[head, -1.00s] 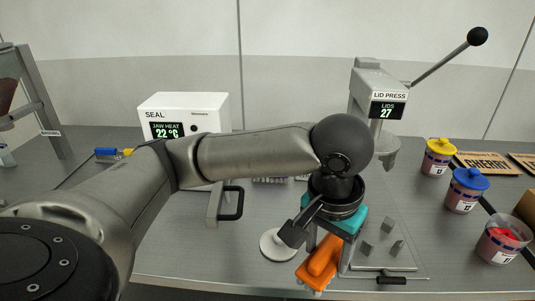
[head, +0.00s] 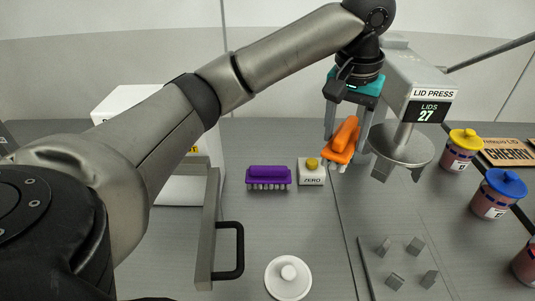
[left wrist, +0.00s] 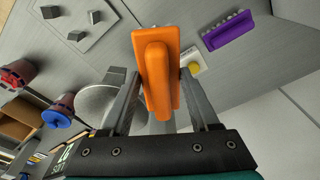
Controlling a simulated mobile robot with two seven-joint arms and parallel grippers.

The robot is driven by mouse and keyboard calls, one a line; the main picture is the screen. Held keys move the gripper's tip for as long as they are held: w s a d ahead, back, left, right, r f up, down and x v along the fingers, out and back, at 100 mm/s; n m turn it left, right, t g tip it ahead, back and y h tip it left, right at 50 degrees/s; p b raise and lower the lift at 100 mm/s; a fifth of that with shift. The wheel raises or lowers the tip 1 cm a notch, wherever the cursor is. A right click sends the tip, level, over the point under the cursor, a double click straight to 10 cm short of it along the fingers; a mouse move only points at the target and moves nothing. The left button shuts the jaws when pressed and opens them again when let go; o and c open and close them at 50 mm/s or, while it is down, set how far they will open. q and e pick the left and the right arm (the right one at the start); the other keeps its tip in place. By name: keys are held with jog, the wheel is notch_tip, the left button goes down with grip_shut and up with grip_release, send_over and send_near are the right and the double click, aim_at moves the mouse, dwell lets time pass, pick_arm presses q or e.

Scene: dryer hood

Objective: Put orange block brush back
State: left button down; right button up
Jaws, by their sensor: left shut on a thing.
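The orange block brush (head: 343,140) is held in my left gripper (head: 346,130), above the table and just left of the lid press. In the left wrist view the orange brush (left wrist: 156,70) fills the space between the two fingers of the left gripper (left wrist: 158,95). The left gripper is shut on it. A purple block brush (head: 268,176) lies on the table, left of the white ZERO box; it also shows in the left wrist view (left wrist: 228,30). My right gripper is not in view.
The lid press (head: 402,145) stands close to the right of the held brush. The ZERO box (head: 312,172) with a yellow button is below left of it. A white lid (head: 288,277) lies in front, near a black handle (head: 232,250). Lidded jars (head: 463,150) stand at right.

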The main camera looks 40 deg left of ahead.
pick_arm(q)
jog(key=w+a+r+n, duration=0.3)
jog(key=w+a+r, duration=0.5)
jog(key=w+a+r+n+p, duration=0.1)
jog(key=a+n+p, duration=0.1)
jog(key=a, duration=1.1)
jog(key=shift+w+a+r+n+y, duration=0.15)
jog(key=shift+r+n+y, duration=0.15)
jog(key=shift+n+y, duration=0.1)
